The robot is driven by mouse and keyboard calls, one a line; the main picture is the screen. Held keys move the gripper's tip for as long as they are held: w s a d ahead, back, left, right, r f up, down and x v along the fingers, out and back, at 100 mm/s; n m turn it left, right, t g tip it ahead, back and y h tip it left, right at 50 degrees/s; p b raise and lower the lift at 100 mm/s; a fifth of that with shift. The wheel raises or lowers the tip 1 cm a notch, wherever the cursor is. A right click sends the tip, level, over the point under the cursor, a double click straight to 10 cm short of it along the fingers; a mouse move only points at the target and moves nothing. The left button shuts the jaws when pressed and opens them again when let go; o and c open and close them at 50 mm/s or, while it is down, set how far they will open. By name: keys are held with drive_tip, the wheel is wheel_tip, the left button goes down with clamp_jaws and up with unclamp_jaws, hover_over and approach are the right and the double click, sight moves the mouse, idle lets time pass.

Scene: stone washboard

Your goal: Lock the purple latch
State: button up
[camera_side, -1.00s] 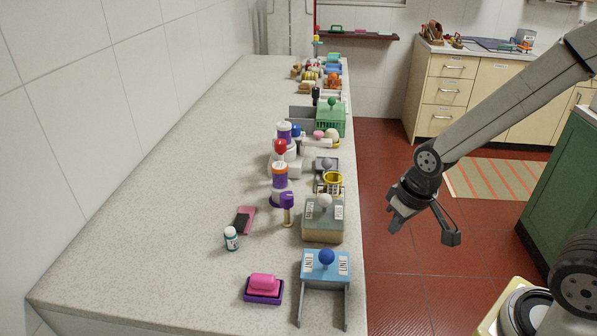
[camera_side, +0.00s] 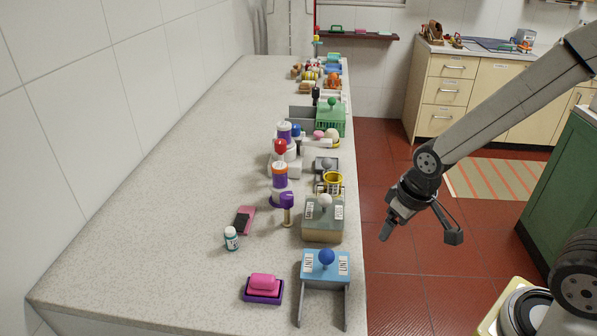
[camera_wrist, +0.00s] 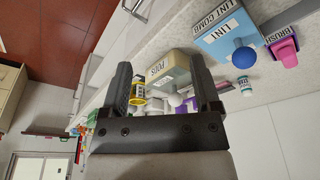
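The purple latch (camera_side: 287,201) appears as a purple handle on a short pale post on the counter, left of the grey-topped box. In the wrist view, a small purple patch (camera_wrist: 190,104) shows behind the right finger; most of it is hidden and I cannot tell whether it is the latch. My gripper (camera_side: 419,233) is off the counter's right edge, over the floor, well to the right of the latch and apart from it. In the wrist view my gripper (camera_wrist: 158,70) has its fingers spread, with nothing held. Whether the latch is locked is unclear.
A grey-topped box (camera_side: 322,230) with a white knob stands between the latch and the counter edge. A blue-topped box (camera_side: 310,263) with a blue knob is nearer. An orange-and-purple cylinder (camera_side: 280,178) stands behind the latch. The counter's left side is clear.

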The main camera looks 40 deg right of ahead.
drive_tip(key=w+a+r+n+g, duration=0.1)
drive_tip(key=w+n, duration=0.1)
drive_tip(key=w, duration=0.4)
drive_tip(key=w+a+r+n, duration=0.1)
drive_tip(key=w+a+n, duration=0.1)
drive_tip(key=w, duration=0.5)
drive_tip(key=r+n+g, duration=0.1)
drive_tip(key=n+g, duration=0.1)
drive_tip(key=n, duration=0.3)
hover_over(287, 195)
drive_tip(key=shift+r, duration=0.15)
drive_tip(key=shift+f, duration=3.95)
clamp_jaws()
